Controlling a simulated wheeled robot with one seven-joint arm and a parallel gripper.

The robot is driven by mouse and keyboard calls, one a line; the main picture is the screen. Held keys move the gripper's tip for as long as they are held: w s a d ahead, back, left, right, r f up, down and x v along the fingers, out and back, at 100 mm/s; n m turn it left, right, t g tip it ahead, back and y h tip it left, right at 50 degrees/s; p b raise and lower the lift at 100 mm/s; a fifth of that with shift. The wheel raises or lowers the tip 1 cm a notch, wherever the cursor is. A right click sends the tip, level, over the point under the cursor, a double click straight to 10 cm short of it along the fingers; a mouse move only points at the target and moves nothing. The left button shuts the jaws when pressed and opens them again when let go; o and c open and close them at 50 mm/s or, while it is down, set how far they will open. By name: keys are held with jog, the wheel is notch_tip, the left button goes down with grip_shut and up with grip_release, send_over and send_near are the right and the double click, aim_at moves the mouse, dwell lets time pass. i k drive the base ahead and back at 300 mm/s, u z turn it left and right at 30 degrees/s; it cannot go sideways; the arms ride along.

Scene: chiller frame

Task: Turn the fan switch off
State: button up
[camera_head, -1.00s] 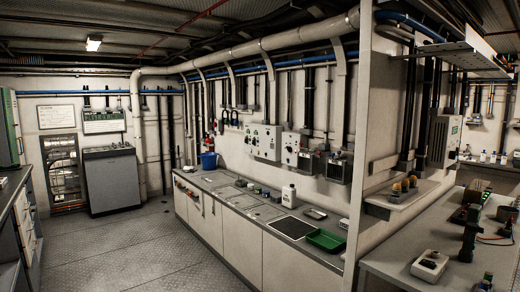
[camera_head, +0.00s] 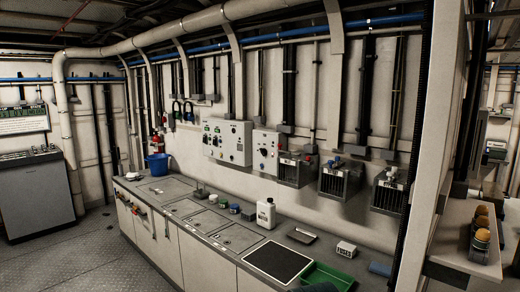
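Two grey control boxes hang on the wall above the long counter. The left control box (camera_head: 228,141) is wider and carries several small knobs and lights. The right control box (camera_head: 266,151) has a dark round knob on its front. Three dark grilled units hang to the right of them: the left grilled unit (camera_head: 295,170), the middle grilled unit (camera_head: 339,179) and the right grilled unit (camera_head: 390,192). Labels are too small to read, so I cannot tell which control is the fan switch or its position.
The counter (camera_head: 228,236) runs below the boxes. It carries a blue bucket (camera_head: 157,164), a white bottle (camera_head: 265,214), a black plate (camera_head: 278,262) and a green tray (camera_head: 328,276). A wall end (camera_head: 428,150) and shelf (camera_head: 455,245) stand at right. Floor (camera_head: 95,255) at left is clear.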

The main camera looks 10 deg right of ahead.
aim_at(263, 152)
jog(key=z, duration=0.2)
jog(key=i, duration=0.95)
jog(key=u, duration=1.05)
jog(key=i, duration=2.6)
jog(key=z, duration=3.15)
